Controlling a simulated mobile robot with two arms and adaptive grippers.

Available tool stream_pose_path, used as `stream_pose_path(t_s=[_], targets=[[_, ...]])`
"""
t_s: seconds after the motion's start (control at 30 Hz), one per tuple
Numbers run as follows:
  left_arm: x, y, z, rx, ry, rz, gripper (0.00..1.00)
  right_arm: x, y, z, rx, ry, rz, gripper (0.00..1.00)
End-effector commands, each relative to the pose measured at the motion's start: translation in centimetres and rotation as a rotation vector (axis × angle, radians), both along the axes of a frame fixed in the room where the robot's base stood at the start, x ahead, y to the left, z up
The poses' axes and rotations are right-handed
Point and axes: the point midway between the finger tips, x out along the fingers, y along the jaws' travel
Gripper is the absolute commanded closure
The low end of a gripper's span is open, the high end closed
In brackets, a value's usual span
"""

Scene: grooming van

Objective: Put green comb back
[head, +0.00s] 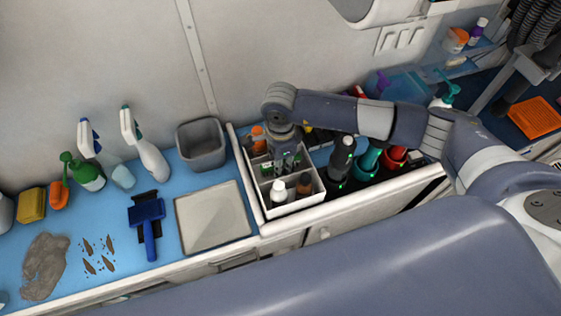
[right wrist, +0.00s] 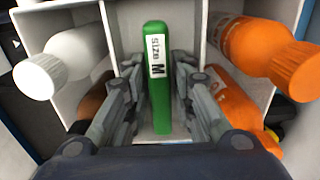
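The green comb (right wrist: 157,95), with a white "size M" label, stands in a middle compartment of the white caddy (head: 297,207) in the right wrist view. My right gripper (right wrist: 159,90) reaches down into the caddy, with one finger close against each side of the comb; it looks shut on it. In the head view my right gripper (head: 284,163) comes down over the caddy from the right and mostly hides the comb. My left gripper is not in view.
The caddy also holds a white bottle (right wrist: 42,75), a brown bottle (head: 304,185) and orange bottles (right wrist: 260,45). Several dark, teal and red bottles (head: 370,157) stand to its right. A grey bin (head: 202,145) and a pale tray (head: 212,218) are to its left.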

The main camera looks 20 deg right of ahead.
Motion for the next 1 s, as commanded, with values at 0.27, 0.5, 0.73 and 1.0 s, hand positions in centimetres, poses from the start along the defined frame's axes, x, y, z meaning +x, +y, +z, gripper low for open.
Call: stream_pose_path(t_s=[0.27,0.5,0.73,1.0], targets=[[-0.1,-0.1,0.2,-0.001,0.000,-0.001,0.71,0.0,0.0,0.2,0.000,0.000,0.000,0.76],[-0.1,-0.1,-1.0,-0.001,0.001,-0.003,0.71,0.2,0.0,3.0,0.000,-0.008,0.001,0.76],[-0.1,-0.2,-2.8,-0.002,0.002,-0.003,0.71,0.2,0.0,8.0,0.001,-0.007,0.000,0.76],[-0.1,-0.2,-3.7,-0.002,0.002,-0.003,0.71,0.1,0.0,11.8,0.000,-0.003,0.000,0.76]])
